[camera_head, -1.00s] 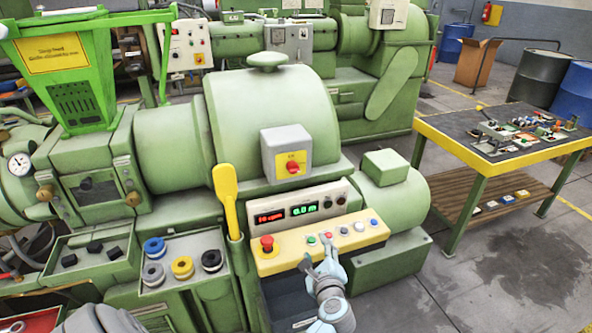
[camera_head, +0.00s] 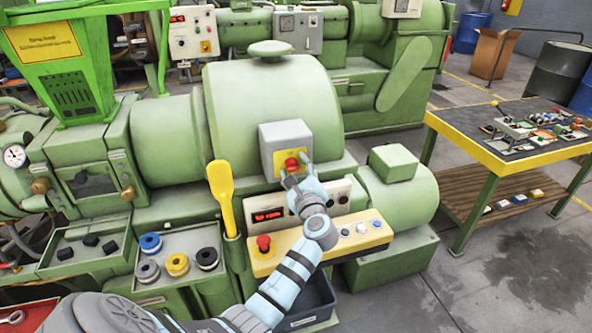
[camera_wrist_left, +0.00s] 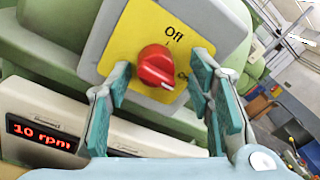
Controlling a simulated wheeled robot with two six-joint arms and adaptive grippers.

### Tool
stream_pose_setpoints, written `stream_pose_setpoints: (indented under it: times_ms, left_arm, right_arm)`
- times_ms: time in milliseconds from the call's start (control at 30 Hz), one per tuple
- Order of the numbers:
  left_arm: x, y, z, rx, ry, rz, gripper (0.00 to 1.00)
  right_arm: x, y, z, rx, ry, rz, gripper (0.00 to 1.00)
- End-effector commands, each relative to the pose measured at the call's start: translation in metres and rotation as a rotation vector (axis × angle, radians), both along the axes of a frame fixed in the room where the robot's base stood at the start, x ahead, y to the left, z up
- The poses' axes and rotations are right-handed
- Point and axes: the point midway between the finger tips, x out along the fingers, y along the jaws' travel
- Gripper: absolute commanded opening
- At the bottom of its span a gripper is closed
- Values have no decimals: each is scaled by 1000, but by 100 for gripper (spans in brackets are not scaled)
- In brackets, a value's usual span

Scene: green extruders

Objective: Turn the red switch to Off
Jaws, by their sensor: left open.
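The red switch (camera_head: 292,163) is a rotary knob on a yellow plate on the front of a grey box (camera_head: 287,136) on the green extruder. In the left wrist view the red knob (camera_wrist_left: 157,66) shows large, with "Off" printed above it and a partly hidden label at its right. My left gripper (camera_head: 296,172) is open just in front of the switch. In the left wrist view its two teal-padded fingers (camera_wrist_left: 160,95) stand on either side of the knob's lower part, with nothing seen between them but the knob and plate. My right gripper is not in view.
A display panel (camera_head: 268,216) and a yellow button panel (camera_head: 345,235) with a red emergency knob (camera_head: 263,242) lie below the switch. A yellow lever (camera_head: 222,195) stands to the left. A work table (camera_head: 477,148) with small parts is at the right.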

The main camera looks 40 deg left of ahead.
Motion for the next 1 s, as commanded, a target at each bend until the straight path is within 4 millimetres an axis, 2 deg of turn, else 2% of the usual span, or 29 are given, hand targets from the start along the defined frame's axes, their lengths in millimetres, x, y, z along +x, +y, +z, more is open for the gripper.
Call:
stream_pose_setpoints:
  times_ms: [133, 167, 433, 733, 1000]
  left_arm:
    - [-2, 3, 1, 0, 0, 5, 48]
    - [-3, 3, 1, 0, 1, 6, 44]
    - [-2, 2, 0, 0, 2, 4, 1]
    - [-1, 0, -2, -14, -16, 0, 0]
    - [0, 0, -4, -88, -117, 0, 0]
  right_arm:
    - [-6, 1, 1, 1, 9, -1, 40]
    - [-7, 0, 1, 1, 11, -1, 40]
    - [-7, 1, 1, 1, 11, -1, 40]
    - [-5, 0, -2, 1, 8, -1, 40]
    - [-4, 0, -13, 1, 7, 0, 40]
